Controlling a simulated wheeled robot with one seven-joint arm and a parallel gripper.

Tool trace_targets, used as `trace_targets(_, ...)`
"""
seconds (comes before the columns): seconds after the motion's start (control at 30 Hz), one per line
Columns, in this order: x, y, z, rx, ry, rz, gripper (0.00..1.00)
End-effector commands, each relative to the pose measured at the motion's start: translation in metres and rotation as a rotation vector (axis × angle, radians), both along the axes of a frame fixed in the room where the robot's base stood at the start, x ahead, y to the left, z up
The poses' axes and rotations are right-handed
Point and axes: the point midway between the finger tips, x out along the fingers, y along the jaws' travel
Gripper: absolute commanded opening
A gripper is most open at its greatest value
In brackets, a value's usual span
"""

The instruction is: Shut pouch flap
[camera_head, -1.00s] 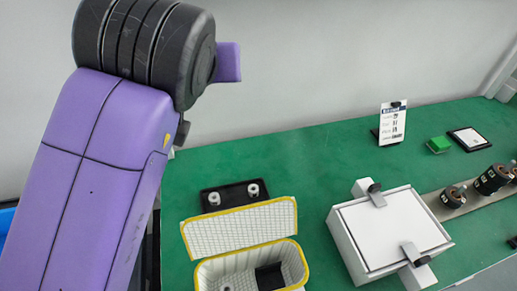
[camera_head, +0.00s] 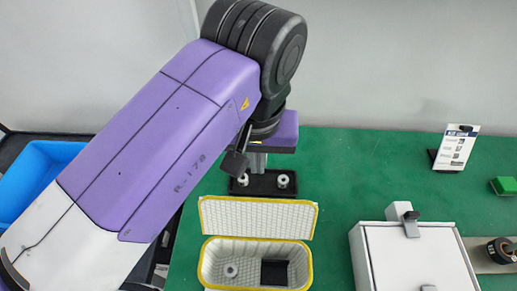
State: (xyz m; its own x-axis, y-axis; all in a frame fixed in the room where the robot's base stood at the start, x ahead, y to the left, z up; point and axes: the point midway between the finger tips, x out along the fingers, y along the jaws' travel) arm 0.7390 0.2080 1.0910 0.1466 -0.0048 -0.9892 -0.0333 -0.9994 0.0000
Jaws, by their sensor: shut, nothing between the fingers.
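The pouch (camera_head: 204,262) is a pale quilted box with a yellow rim, and it stands at the lower middle. Its flap (camera_head: 258,218) is open and leans back behind the opening, with its yellow-edged, grid-lined inner face showing. My gripper (camera_head: 257,163) is behind the flap, above the black tray, apart from the flap in the picture. It is shut and empty, and partly hidden by my arm.
A black tray with two white round pieces (camera_head: 284,181) lies behind the flap. A white clamped box (camera_head: 415,265) stands to the right, with a label stand (camera_head: 455,150) beyond. A blue bin (camera_head: 45,170) is at left. Green table (camera_head: 350,170) is clear between.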

Motion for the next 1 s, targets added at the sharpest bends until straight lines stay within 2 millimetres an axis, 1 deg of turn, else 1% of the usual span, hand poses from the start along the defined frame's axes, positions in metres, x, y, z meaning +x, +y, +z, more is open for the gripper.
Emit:
trace_targets(0.03,0.001,0.0,-0.01,-0.001,0.003,0.001,0.0)
trace_targets(0.1,0.003,0.0,-0.024,-0.001,0.003,0.002,0.0)
trace_targets(0.27,0.008,0.0,-0.054,0.0,0.001,0.0,0.0)
trace_targets(0.4,-0.013,0.002,-0.048,0.002,-0.002,0.0,0.0)
trace_targets(0.53,-0.025,0.002,-0.047,0.002,-0.001,-0.001,0.0)
trace_targets(0.7,-0.031,0.001,-0.046,0.001,-0.002,-0.001,0.0)
trace_targets(1.0,-0.031,0.001,-0.047,0.0,-0.002,-0.001,0.0)
